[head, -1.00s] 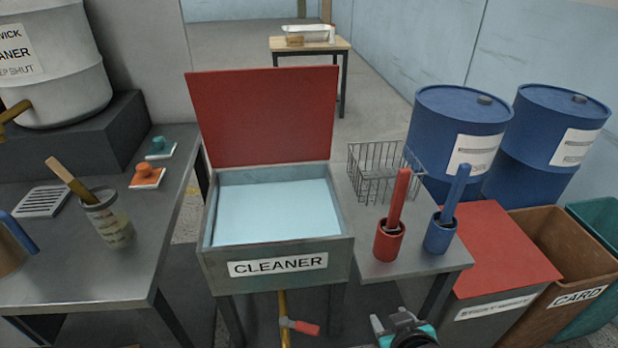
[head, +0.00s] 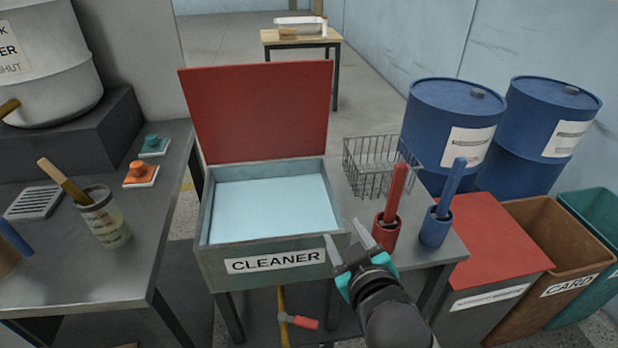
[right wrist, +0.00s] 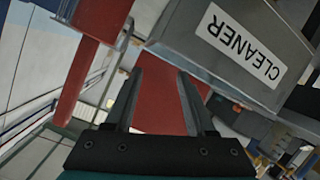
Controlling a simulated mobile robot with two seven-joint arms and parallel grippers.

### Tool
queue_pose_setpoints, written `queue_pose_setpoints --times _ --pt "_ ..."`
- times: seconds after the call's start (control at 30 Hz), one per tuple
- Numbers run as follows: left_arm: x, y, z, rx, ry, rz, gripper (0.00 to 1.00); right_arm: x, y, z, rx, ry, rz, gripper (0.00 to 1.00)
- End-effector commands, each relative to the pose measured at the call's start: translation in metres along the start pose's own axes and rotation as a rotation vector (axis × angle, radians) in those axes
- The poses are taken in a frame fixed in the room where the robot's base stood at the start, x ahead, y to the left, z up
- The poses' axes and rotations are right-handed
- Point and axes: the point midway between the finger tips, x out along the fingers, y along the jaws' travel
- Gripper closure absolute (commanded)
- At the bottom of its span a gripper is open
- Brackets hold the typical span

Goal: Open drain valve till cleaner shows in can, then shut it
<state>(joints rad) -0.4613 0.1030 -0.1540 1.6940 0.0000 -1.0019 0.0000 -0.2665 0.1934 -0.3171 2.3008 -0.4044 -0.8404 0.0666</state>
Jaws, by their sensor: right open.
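The cleaner tank (head: 210,262) has its red lid raised and pale blue liquid inside. Below it a yellow drain pipe (head: 282,300) carries a valve with a red handle (head: 305,323), which points sideways to the right. My right gripper (head: 352,240) is open and empty in front of the tank's right front corner, above and right of the valve. The right wrist view shows its two fingers (right wrist: 160,78) apart, with the tank's CLEANER label (right wrist: 240,45) beyond. I cannot make out a can under the pipe. My left gripper is not in view.
A side table (head: 408,259) holds a wire basket (head: 375,165), a red brush holder (head: 386,232) and a blue one (head: 435,230). A red-lidded bin (head: 495,240) stands right of it. A left bench (head: 130,255) holds a jar with a brush (head: 108,225).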

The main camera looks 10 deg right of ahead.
Motion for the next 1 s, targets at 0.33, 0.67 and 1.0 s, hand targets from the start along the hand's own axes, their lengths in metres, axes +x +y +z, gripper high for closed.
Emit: queue_pose_setpoints --times 0.33,0.67,1.0 --pt "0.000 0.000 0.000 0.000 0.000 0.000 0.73 0.004 0.001 -0.071 -0.104 0.264 0.039 0.45" --pt "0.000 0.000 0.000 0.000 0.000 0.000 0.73 -0.003 -0.005 -0.118 -0.185 0.452 0.058 0.45" --pt "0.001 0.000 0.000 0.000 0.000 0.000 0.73 -0.005 -0.007 -0.126 -0.200 0.487 0.059 0.45"
